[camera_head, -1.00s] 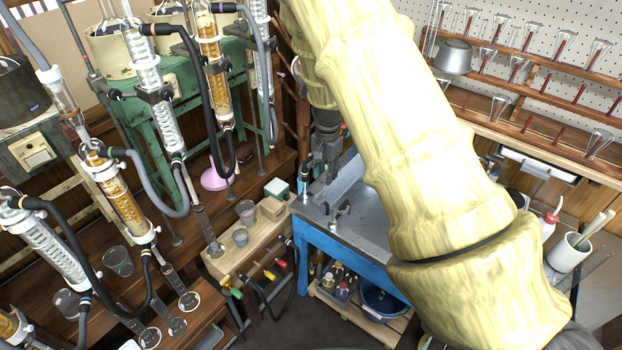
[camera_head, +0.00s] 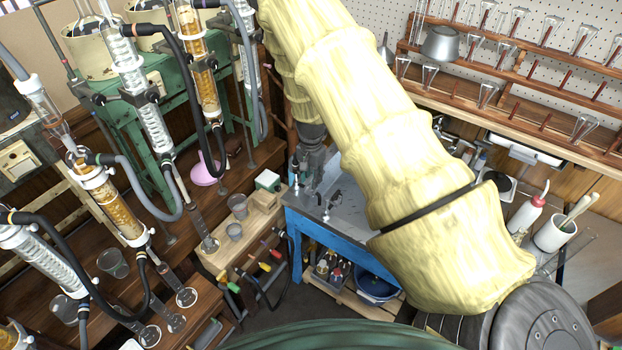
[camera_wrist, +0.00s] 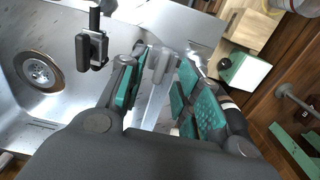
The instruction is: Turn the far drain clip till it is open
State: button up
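My gripper (camera_head: 307,178) is over the left end of the metal sink (camera_head: 350,208) in the head view. In the wrist view my gripper (camera_wrist: 163,90) is open, its teal pads on either side of a grey clip-like piece (camera_wrist: 160,62). This piece seems to be the far drain clip; whether the pads touch it I cannot tell. A second dark clip (camera_wrist: 92,48) stands on the sink rim to the left, apart from the fingers. In the head view a small clip (camera_head: 328,203) shows on the sink's front edge. The far clip is not clear there.
A drain (camera_wrist: 40,72) lies in the sink basin. A wooden block (camera_wrist: 248,30) and a green-and-white box (camera_wrist: 243,72) are close to the right of the fingers. Glass condensers (camera_head: 110,205) with hoses stand at the left; a blue tub (camera_head: 377,288) is below the sink.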

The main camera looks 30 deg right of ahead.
jog(key=shift+f, duration=1.05)
grip_shut()
